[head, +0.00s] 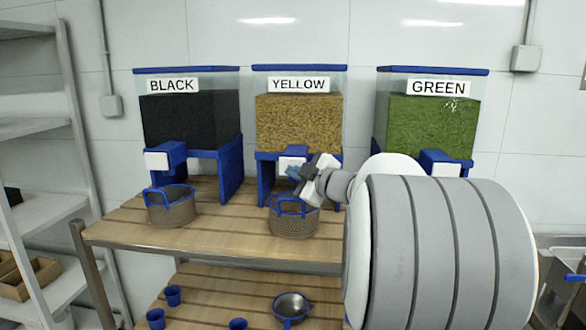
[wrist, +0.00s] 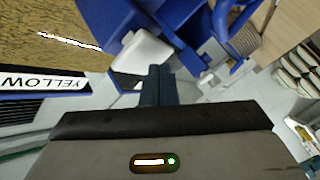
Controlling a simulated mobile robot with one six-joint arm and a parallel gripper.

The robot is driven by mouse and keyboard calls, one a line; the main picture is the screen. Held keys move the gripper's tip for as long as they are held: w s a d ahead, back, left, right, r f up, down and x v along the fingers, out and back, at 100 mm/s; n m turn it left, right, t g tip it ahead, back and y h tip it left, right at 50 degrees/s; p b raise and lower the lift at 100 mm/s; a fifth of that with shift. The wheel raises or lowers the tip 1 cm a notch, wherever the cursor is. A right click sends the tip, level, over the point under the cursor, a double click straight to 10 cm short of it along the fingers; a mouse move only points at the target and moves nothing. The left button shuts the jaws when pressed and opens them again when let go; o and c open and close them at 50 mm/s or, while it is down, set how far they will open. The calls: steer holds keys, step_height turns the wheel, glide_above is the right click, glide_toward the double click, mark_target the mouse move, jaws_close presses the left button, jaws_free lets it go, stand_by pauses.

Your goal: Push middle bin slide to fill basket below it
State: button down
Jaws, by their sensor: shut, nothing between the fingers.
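The middle bin (head: 299,120) is clear, labelled YELLOW, and full of yellow grains. Its white slide (head: 291,164) sits on a blue dispenser below the grains; the slide also shows in the wrist view (wrist: 143,53). My gripper (head: 296,174) is shut and empty, with its fingertips right at the slide; I cannot tell whether they touch. The wrist view shows the shut dark blue fingers (wrist: 158,80) just beside the slide. The basket (head: 294,222) with a blue rim and handle stands on the shelf below the dispenser. My gripper partly hides its upper right; its contents cannot be made out.
The BLACK bin (head: 190,120) stands left with its own basket (head: 171,208) below. The GREEN bin (head: 430,125) stands right, partly hidden by my arm. Blue cups (head: 173,295) and a metal pan (head: 291,306) sit on the lower shelf. The wooden shelf (head: 130,225) is clear at left.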

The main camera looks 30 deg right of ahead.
steer(key=shift+w+d+p, duration=0.35)
steer(key=shift+w+d, duration=0.2)
steer(key=shift+w, duration=0.25)
stand_by(0.9)
steer(key=shift+s, duration=0.1)
steer(key=shift+s+a, duration=0.75)
steer(key=shift+s, duration=0.3)
steer(key=shift+s+a+b, duration=0.2)
steer(key=shift+s+a, duration=0.5)
steer(key=shift+s, duration=0.35)
steer(key=shift+s+a+b, duration=0.15)
steer(key=shift+s+a, duration=0.55)
steer(key=shift+s, duration=0.3)
stand_by(1.0)
